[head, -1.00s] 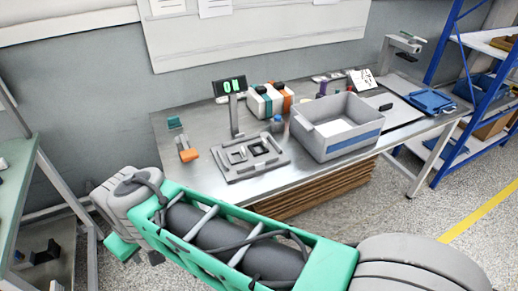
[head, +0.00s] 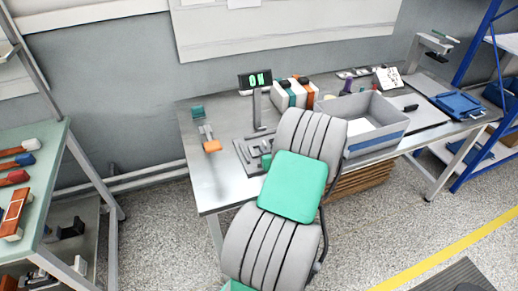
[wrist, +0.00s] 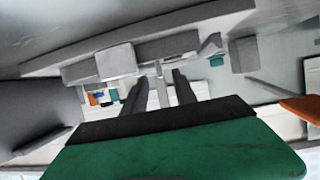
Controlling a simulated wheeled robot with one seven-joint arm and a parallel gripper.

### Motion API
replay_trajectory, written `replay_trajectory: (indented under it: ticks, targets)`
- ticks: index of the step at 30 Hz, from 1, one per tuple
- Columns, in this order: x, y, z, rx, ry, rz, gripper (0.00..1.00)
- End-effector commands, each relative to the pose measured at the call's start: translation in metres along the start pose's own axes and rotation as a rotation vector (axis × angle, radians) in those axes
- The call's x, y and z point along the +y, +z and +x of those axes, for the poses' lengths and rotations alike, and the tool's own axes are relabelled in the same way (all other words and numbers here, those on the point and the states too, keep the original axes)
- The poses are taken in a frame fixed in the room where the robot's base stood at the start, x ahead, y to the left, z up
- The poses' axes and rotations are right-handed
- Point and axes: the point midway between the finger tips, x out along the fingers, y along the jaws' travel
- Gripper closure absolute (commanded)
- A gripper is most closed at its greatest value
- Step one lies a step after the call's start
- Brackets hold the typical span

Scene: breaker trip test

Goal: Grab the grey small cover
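The grey fixture (head: 243,151) with raised frames lies on the steel bench, mostly hidden behind my arm in the head view. In the wrist view, a grey slab (wrist: 190,42) carries a paler raised block (wrist: 117,62); I cannot tell for sure which part is the small grey cover. A separate grey block (wrist: 243,55) shows to the right. My gripper (wrist: 159,77) has its two dark fingers apart over the bench, with no part clearly held between them. A pale narrow strip shows between them. The head view hides the fingertips.
A display (head: 260,80) on a post stands behind the fixture. An orange-ended tool (head: 212,146) and teal block (head: 197,112) lie left of it. A grey bin (head: 375,143) stands right, white-and-coloured breakers (head: 293,93) behind. A green-topped bench (head: 48,165) is at far left.

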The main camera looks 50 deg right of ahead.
Motion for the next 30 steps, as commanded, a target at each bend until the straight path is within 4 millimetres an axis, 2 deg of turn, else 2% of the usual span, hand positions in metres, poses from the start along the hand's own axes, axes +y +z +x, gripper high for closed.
replay_trajectory:
  ticks: [4, 9, 16, 28, 30]
  targets:
    - [-0.001, -0.006, 0.022, -0.002, -0.004, -0.001, 0.66]
    - [-0.001, -0.005, 0.048, -0.002, -0.002, -0.001, 0.66]
    - [0.000, -0.004, 0.051, -0.001, -0.001, 0.000, 0.66]
    - [0.000, -0.004, 0.050, -0.002, -0.001, -0.001, 0.98]
    - [0.000, -0.004, 0.050, -0.002, -0.001, 0.000, 1.00]
